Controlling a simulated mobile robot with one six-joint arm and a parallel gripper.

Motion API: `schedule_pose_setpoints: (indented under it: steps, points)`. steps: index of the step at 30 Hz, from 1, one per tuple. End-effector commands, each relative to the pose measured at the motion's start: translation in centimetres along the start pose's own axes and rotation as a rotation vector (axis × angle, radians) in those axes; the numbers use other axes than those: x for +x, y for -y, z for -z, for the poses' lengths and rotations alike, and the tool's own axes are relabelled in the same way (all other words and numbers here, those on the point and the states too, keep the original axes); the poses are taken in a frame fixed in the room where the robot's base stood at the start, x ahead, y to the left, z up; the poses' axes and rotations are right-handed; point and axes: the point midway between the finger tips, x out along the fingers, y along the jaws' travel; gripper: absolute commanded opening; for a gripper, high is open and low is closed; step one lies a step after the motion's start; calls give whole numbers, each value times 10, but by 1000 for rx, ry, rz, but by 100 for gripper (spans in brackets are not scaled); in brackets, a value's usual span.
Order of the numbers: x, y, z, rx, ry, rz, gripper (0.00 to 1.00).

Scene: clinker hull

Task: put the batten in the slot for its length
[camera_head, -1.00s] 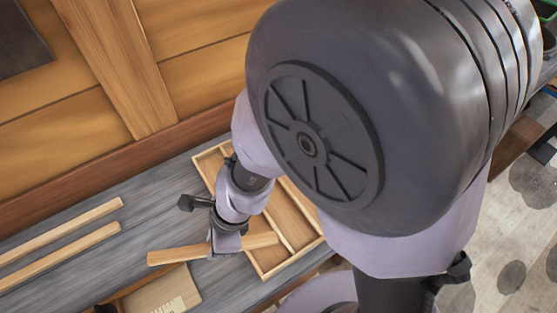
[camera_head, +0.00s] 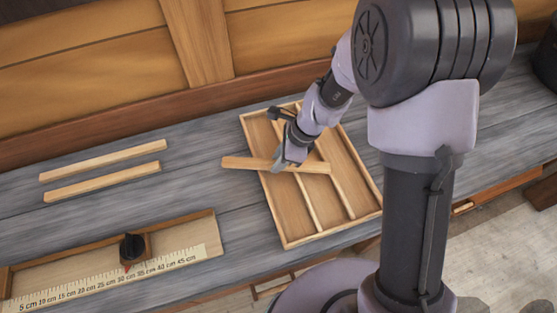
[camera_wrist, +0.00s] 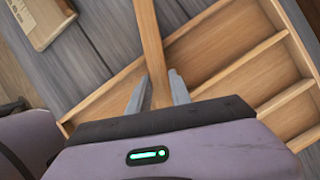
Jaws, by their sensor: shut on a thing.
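My gripper (camera_head: 284,164) is shut on a wooden batten (camera_head: 240,163) near its middle. The batten is roughly level and crosses above the left wall of the slotted wooden tray (camera_head: 335,231), turned across the slots. Its left end sticks out past the tray and its right end is over the tray. In the wrist view, the batten (camera_wrist: 149,35) runs between my two fingers (camera_wrist: 158,90), with the tray (camera_wrist: 240,53) beneath. The tray has long slots split by thin dividers, and no batten shows in them. The exact gap between batten and tray cannot be told.
Two loose battens (camera_head: 105,158) (camera_head: 104,181) lie on the grey bench (camera_head: 195,150) at left. A measuring board (camera_head: 205,254) with a centimetre scale and a dark knob (camera_head: 132,248) stands at the front left. A planked wooden hull (camera_head: 290,50) rises behind.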

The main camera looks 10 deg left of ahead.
Motion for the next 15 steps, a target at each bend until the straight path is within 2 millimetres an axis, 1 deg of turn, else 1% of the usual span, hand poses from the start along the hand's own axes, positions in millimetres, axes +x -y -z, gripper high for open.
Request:
schedule_pose_setpoints:
  steps: [3, 8, 9, 11, 12, 15]
  points:
    - [-2, 0, -1, 0, 0, 1, 0]
    - [3, 0, 1, 0, 0, 1, 0]
    - [2, 0, 0, 0, 0, 1, 31]
    - [2, 0, 0, 0, 0, 1, 42]
    - [1, 0, 0, 0, 0, 1, 46]
    - [1, 0, 0, 0, 0, 1, 46]
